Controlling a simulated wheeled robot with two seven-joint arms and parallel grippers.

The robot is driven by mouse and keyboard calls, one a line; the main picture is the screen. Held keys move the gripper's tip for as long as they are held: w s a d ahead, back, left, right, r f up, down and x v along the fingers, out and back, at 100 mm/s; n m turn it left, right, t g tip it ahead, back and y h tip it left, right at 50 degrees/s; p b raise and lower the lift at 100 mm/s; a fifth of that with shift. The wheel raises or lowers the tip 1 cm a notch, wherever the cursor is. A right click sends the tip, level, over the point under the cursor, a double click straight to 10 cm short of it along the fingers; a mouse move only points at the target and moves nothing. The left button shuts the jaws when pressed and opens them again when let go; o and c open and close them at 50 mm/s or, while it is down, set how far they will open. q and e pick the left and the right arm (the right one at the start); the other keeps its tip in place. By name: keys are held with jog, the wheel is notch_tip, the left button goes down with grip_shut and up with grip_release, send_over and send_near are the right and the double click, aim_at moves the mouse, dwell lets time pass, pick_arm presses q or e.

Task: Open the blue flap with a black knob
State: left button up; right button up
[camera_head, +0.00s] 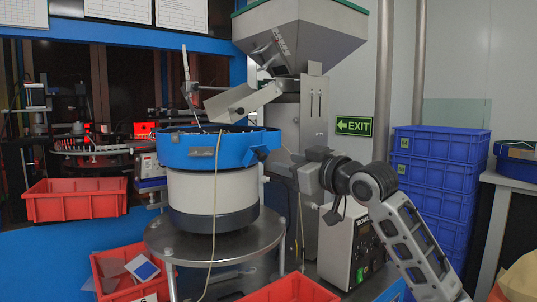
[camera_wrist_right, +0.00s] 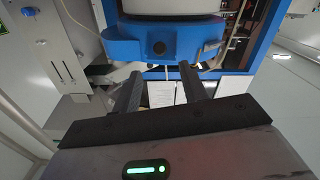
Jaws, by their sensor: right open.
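In the head view the blue rim part (camera_head: 255,154) sits at the right side of the feeder bowl (camera_head: 218,150); I cannot make out the knob there. My right gripper (camera_wrist_right: 160,82) is open, its two dark fingers pointing toward the flap, with nothing between them. In the head view my right gripper (camera_head: 274,160) is close to the right of the flap, partly hidden by the bowl. My left gripper is not in view.
A grey hopper (camera_head: 300,35) and chute stand above and behind the bowl. A control box (camera_head: 350,245) is below my right arm. Blue crates (camera_head: 440,175) are stacked at the right. Red bins (camera_head: 75,200) stand at the left and front.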

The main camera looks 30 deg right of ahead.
aim_at(264, 158)
jog(key=w, duration=0.2)
jog(key=w+p, duration=0.1)
jog(key=w, duration=0.5)
jog(key=shift+a, duration=0.25)
jog(key=shift+c, duration=0.3)
grip_shut()
